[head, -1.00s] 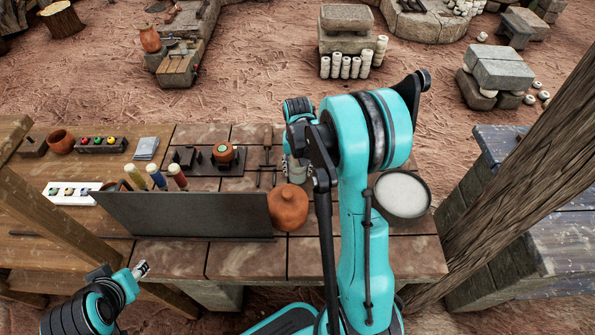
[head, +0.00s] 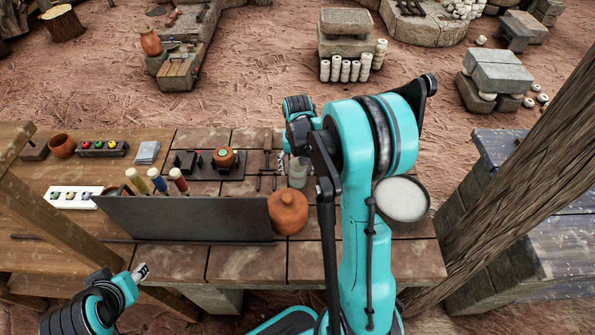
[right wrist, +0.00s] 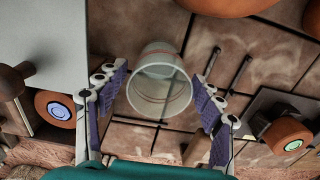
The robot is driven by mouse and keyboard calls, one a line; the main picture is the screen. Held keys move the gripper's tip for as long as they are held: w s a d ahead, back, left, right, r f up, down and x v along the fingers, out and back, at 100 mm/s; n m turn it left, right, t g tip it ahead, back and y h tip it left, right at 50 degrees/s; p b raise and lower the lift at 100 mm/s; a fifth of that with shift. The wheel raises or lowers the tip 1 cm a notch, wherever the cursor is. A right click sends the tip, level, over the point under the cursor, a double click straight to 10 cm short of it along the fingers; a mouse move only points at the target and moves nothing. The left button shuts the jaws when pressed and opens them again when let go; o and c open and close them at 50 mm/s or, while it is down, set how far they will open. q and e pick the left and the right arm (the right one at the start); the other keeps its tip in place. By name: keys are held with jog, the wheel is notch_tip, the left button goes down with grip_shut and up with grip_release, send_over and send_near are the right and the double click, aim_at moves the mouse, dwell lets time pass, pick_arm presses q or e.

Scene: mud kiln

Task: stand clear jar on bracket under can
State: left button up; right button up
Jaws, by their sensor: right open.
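The clear jar (head: 298,174) stands upright on the tiled bench, just behind the lidded clay pot. In the right wrist view the clear jar (right wrist: 160,88) is between the two spread fingers of my right gripper (right wrist: 166,108), with gaps on both sides. In the head view the right gripper (head: 284,161) is at the jar's far left side, partly hidden by my arm. An orange-brown can (head: 223,157) sits on a dark plate-like bracket (head: 238,170) left of the jar. My left gripper (head: 141,271) is empty, low in front of the bench; its finger gap is unclear.
The clay pot (head: 288,212) and a dark upright panel (head: 180,218) stand at the bench front. Thin black tools (head: 267,175) lie between bracket and jar. A white-filled bowl (head: 402,199) is at right. Another brown round piece (right wrist: 55,108) shows in the wrist view.

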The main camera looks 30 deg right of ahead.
notch_tip(320, 180, up, 9)
jog(key=p, duration=0.2)
jog(key=shift+o, duration=0.5)
jog(key=shift+r+p, duration=0.15)
jog(key=shift+p, duration=0.15)
jog(key=s+a+f+t+h+b, duration=0.25)
jog(key=s+t+h, duration=0.2)
jog(key=t, duration=0.35)
jog(key=b+x, duration=0.4)
jog(key=x, duration=0.3)
jog(key=shift+w+f, duration=0.1)
jog(key=shift+f, duration=0.2)
jog(key=shift+r, duration=0.1)
jog(key=shift+c, duration=0.6)
jog(key=c, duration=1.4)
